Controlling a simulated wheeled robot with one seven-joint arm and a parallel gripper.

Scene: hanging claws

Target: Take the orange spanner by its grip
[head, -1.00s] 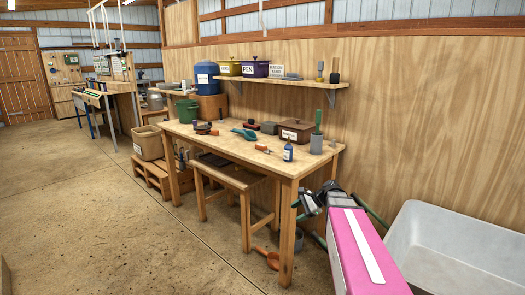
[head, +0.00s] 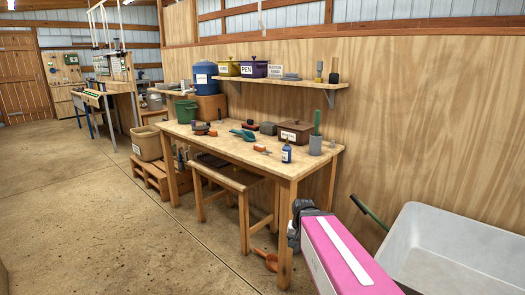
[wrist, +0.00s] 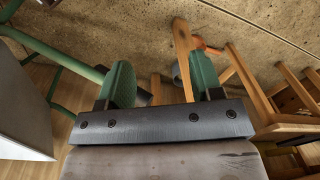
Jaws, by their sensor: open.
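An orange tool (head: 267,259), which I take for the spanner, lies on the floor beside the table's front leg in the head view. Its exact shape is too small to tell. In the wrist view an orange piece (wrist: 207,48) shows beyond the fingers, near a wooden leg, partly hidden by it. My gripper (wrist: 160,78) is open and empty, its two green fingers wide apart. In the head view my gripper (head: 298,220) is right of the table leg, above the floor and apart from the orange tool; its fingers are hidden there.
The wooden table (head: 230,146) carries several tools and a blue bottle (head: 287,154). A wooden stool (head: 228,178) stands under its front edge. A pale tub (head: 460,248) with a green handle (head: 369,212) is at the right. Open floor lies at the left.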

